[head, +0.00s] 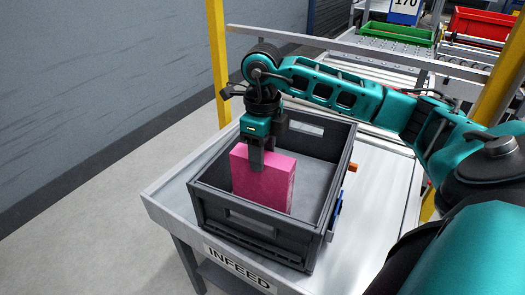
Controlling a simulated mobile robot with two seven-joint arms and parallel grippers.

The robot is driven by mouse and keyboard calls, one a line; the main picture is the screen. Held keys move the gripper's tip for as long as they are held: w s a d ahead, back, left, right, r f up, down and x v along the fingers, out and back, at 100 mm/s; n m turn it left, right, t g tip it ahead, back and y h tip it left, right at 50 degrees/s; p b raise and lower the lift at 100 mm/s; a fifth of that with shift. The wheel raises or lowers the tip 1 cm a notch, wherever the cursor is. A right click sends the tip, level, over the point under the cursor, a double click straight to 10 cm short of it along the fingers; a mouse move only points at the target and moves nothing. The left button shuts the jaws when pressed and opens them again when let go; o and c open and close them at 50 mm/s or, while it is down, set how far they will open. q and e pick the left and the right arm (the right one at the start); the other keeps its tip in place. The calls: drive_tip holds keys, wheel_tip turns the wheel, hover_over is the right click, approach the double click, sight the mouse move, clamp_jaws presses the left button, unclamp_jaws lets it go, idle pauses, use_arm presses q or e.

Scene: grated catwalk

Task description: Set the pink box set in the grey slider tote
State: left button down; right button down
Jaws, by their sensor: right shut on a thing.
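The pink box set (270,184) is upright inside the grey slider tote (266,236), toward its left side. Its lower part is hidden by the tote's near wall, so I cannot tell whether it touches the tote floor. My right gripper (257,160) comes down from above and is shut on the top of the pink box set. The tote stands on a light grey table marked INFEED. Bare grey tote floor shows to the right of the box. My left gripper is not in view.
The INFEED table (165,207) has a narrow free strip left of the tote and more free surface to the right. A yellow post (218,60) stands behind it. A green bin (396,34) and a red bin (484,24) sit at the back right.

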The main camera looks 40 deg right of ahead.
drive_tip(key=c, duration=0.7)
unclamp_jaws()
drive_tip(key=shift+c, duration=0.2)
drive_tip(key=shift+o, duration=1.2)
drive_tip(key=shift+r, duration=0.1)
wheel_tip(320, 180, up, 12)
drive_tip(key=p, duration=0.2)
drive_tip(key=shift+s, duration=0.1)
